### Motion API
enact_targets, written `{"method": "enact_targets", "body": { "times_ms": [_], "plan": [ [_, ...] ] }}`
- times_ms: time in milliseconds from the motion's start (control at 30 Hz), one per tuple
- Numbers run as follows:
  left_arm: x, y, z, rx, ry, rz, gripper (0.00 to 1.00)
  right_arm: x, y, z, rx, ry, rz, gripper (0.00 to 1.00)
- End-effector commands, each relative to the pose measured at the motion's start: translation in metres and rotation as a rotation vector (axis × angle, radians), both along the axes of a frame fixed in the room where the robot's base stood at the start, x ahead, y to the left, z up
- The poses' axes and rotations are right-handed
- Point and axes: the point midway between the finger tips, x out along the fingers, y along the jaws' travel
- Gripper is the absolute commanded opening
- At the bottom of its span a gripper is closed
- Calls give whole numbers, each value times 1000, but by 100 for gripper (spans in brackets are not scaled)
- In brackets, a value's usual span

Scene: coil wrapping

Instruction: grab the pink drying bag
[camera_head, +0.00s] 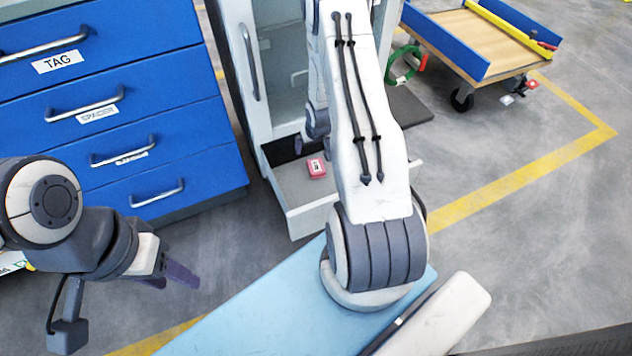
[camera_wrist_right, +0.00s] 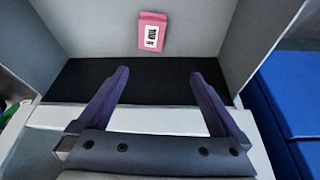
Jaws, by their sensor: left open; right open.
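The pink drying bag (camera_head: 316,168), a small block with a white label, lies in the pulled-out bottom drawer (camera_head: 293,212) of the grey-white cabinet. In the right wrist view the pink drying bag (camera_wrist_right: 152,31) is beyond my fingertips, roughly centred between them and apart from them. My left gripper (camera_head: 168,271) is open and empty at the lower left, away from the bag, in front of the blue drawers.
The drawer's walls (camera_wrist_right: 270,35) rise on both sides of the bag, with a black strip (camera_wrist_right: 150,84) across it. A blue drawer unit (camera_head: 150,140) stands to the left. A cart (camera_head: 500,50), a green-and-red ring (camera_head: 404,63) and yellow floor lines are at the right.

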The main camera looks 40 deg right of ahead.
Motion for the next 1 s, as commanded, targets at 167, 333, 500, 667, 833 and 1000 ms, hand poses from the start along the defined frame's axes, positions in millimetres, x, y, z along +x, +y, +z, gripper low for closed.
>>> {"method": "enact_targets", "body": {
  "times_ms": [167,333,500,667,833,1000],
  "plan": [
    [0,0,-26,-1,-1,0,50,-10,-23,-48,1,-19,-50,100],
    [0,0,-40,-1,-1,0,50,-4,-29,-74,2,-23,-54,100],
    [0,0,-51,-1,-1,0,50,5,-32,-93,1,-23,-53,100],
    [0,0,-54,-1,-1,0,50,8,-32,-99,2,-21,-53,100],
    [0,0,-69,-1,-1,0,50,13,-31,-115,1,-21,-52,100],
    [0,0,-90,-1,-1,0,50,21,-31,-138,1,-22,-52,100]
  ]
}}
